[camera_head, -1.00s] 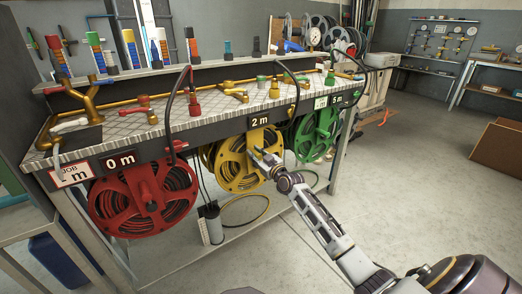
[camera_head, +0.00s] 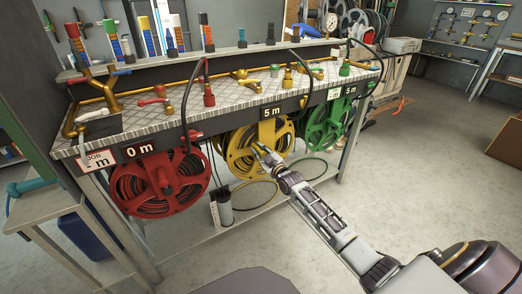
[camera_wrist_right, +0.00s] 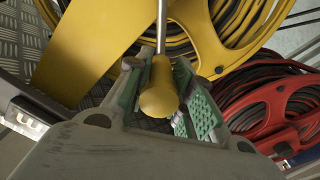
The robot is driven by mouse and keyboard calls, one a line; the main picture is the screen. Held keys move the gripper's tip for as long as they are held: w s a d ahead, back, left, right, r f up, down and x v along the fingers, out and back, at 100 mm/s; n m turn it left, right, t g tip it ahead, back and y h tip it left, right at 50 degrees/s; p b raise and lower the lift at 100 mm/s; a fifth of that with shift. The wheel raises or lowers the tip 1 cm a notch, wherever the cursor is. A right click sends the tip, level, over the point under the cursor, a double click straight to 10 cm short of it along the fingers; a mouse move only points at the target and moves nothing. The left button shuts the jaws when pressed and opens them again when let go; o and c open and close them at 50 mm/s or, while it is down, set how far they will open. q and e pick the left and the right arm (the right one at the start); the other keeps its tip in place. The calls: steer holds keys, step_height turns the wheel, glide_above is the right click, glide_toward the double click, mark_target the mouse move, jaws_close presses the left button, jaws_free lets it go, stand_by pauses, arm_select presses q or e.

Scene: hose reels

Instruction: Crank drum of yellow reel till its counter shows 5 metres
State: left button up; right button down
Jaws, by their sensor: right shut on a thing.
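The yellow reel (camera_head: 238,160) hangs under the bench between a red reel and a green reel. Its counter (camera_head: 272,112) reads 5 m. My right gripper (camera_head: 259,149) is at the front of the yellow drum. In the right wrist view, the gripper (camera_wrist_right: 157,76) is shut on the yellow crank knob (camera_wrist_right: 158,97), which lies between its green-padded fingers. A metal rod runs up from the knob. In the head view the knob is too small to make out. My left gripper is not in view.
The red reel (camera_head: 160,180) has a counter (camera_head: 140,149) reading 0 m. The green reel (camera_head: 326,124) has a counter (camera_head: 351,90) reading 5 m. A grey canister (camera_head: 222,208) stands below the yellow reel.

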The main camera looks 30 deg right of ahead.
steer(key=shift+s+a+f, duration=0.15)
steer(key=shift+a+f, duration=0.35)
steer(key=shift+f, duration=0.25)
steer(key=c, duration=1.2)
jaws_free()
steer(key=shift+a, duration=0.1)
steer(key=shift+s+d+r, duration=0.2)
steer(key=shift+s+d, duration=0.1)
steer(key=shift+s+d+r, duration=0.1)
steer(key=shift+s+r, duration=0.05)
steer(key=shift+s, duration=0.7)
steer(key=s+d, duration=0.1)
steer(key=s, duration=0.8)
steer(key=shift+s+r, duration=0.15)
steer(key=shift+s, duration=0.05)
